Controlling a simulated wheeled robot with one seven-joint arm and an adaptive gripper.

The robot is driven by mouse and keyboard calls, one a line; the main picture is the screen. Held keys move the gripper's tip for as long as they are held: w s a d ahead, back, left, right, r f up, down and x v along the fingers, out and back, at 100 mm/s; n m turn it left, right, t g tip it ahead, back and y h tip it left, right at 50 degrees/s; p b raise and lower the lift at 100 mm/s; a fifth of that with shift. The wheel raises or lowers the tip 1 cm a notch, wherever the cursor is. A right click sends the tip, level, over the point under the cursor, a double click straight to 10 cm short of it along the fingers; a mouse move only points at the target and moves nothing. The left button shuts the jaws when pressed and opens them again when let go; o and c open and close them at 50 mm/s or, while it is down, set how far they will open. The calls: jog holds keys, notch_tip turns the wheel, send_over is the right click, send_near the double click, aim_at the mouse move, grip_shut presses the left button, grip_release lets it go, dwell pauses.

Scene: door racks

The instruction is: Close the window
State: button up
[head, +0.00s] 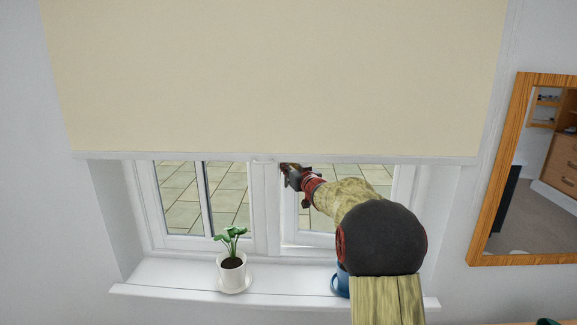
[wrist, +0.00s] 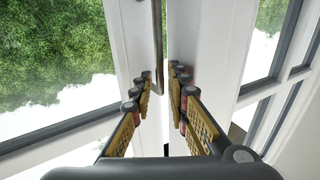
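The window has two white-framed panes in the head view. Its right sash (head: 291,215) sits at an angle to the frame, seemingly ajar, with a bright strip at its lower left corner. My gripper (head: 289,172) reaches the upper left edge of that sash, beside the middle post (head: 266,210). In the wrist view my gripper (wrist: 162,76) has its two padded fingers apart, with a visible gap between them. A slim grey upright part (wrist: 158,45), perhaps the handle, stands just beyond the tips on the white frame. I cannot tell whether the fingers touch it.
A cream blind (head: 270,75) covers the window's upper part, just above my gripper. A potted plant (head: 233,265) stands on the white sill (head: 180,285). A blue mug (head: 340,284) is partly hidden behind my arm. A wood-framed mirror (head: 494,200) hangs at right.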

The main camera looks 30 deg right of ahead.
jog(key=shift+c, duration=0.9)
grip_shut()
